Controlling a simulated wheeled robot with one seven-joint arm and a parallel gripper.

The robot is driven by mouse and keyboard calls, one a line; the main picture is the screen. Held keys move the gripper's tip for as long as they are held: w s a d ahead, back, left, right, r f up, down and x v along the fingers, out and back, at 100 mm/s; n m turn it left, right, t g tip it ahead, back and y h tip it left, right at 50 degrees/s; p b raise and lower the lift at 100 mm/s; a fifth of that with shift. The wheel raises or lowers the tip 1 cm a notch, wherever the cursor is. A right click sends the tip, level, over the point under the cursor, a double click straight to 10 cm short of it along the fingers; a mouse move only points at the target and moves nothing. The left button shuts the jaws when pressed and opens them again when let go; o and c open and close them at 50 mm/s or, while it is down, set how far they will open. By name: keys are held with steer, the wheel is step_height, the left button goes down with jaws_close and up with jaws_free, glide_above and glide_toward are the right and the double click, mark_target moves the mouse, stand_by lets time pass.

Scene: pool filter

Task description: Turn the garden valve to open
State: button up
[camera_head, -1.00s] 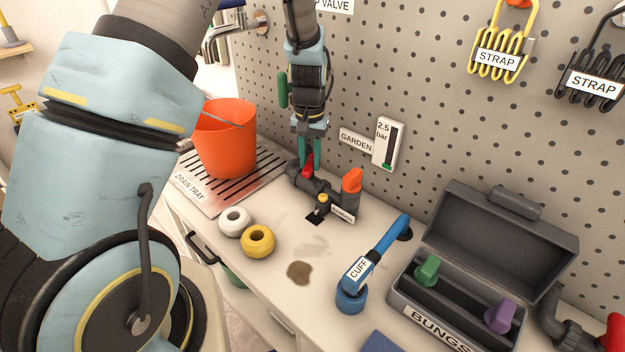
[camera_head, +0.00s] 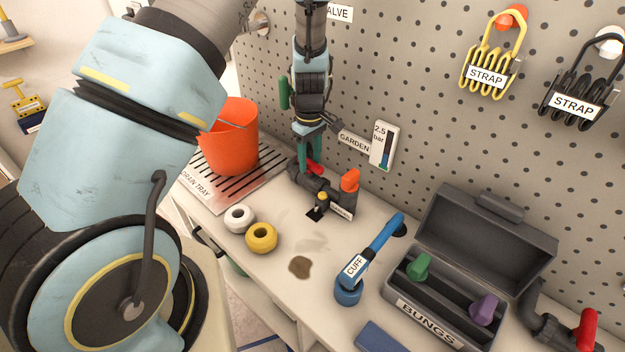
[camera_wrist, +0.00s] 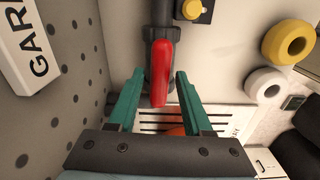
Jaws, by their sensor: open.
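The garden valve (camera_head: 323,186) is a dark pipe fitting on the bench with a red lever handle (camera_head: 314,167). It stands below the wall sign GARDEN (camera_head: 354,143). In the wrist view the red handle (camera_wrist: 161,72) lies roughly in line with the dark pipe. My gripper (camera_head: 307,158) is at the red handle in the head view. In the wrist view its teal fingers (camera_wrist: 157,78) are open, one on each side of the handle with gaps. The gauge (camera_head: 382,144) marked 2.5 bar shows a blue column.
An orange handle (camera_head: 350,180) stands right of the red one. A yellow-topped part (camera_head: 322,197) is in front. An orange bucket (camera_head: 232,138) stands on the drain tray (camera_head: 213,196). A blue CUFF tool (camera_head: 382,234) and the BUNGS box (camera_head: 443,321) lie right. Two rings lie front left.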

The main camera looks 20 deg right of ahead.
step_height(320, 180, up, 6)
steer(key=p, duration=0.4)
steer(key=shift+r+p, duration=0.1)
steer(key=shift+p, duration=0.3)
step_height(320, 180, up, 11)
steer(key=b, duration=0.3)
steer(key=s+a+r+m, duration=0.1)
steer(key=s+a+m, duration=0.1)
steer(key=a, duration=0.7)
steer(key=s+a+r+m+t, duration=0.1)
steer(key=s+a+m, duration=0.1)
steer(key=a, duration=0.8)
steer(key=s+a+r+m, duration=0.1)
steer(key=s+a, duration=0.3)
steer(key=a, duration=0.6)
steer(key=shift+s+a+r+m+t, duration=0.2)
steer(key=shift+r+m+t, duration=0.1)
steer(key=shift+m, duration=0.2)
steer(key=shift+f, duration=0.15)
